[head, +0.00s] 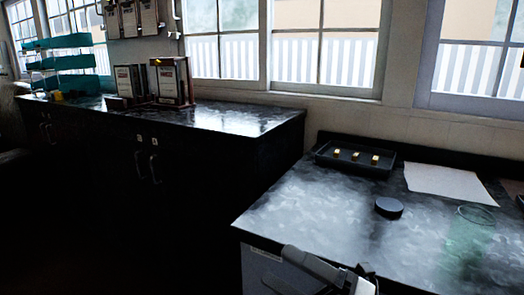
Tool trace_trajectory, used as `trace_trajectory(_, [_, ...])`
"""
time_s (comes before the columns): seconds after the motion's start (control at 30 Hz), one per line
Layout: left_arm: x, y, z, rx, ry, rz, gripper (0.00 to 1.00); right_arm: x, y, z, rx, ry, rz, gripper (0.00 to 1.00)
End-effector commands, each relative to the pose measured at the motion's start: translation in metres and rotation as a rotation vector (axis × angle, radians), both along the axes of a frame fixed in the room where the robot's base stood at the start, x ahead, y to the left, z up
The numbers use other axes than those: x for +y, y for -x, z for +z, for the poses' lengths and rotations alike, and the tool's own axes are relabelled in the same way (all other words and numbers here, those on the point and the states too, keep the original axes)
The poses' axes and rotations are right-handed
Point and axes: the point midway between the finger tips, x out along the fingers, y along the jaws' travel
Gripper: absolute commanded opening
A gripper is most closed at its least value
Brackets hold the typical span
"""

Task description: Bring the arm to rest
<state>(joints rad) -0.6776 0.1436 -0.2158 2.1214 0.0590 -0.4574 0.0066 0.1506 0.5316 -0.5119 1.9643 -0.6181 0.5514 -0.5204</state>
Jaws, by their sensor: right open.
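My right gripper (362,275) shows at the bottom edge of the head view, below the front edge of the near bench (290,215). My left gripper is not in view. No lever can be made out clearly.
Framed stands (172,80) and teal shelves (75,63) occupy the far counter.

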Motion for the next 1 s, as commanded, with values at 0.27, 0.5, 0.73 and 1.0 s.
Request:
trace_trajectory(0.27, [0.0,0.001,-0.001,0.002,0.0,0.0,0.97,-0.074,0.005,-0.155,1.224,-0.694,-0.43,0.89])
trace_trajectory(0.5, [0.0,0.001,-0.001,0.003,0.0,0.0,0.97,-0.098,0.08,-0.255,1.793,-1.013,-0.659,0.89])
trace_trajectory(0.73, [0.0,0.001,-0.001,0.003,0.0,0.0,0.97,-0.1,0.104,-0.274,1.921,-1.088,-0.714,0.89])
trace_trajectory(1.0, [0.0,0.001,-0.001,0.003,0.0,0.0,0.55,-0.1,0.103,-0.274,1.917,-1.083,-0.714,0.47])
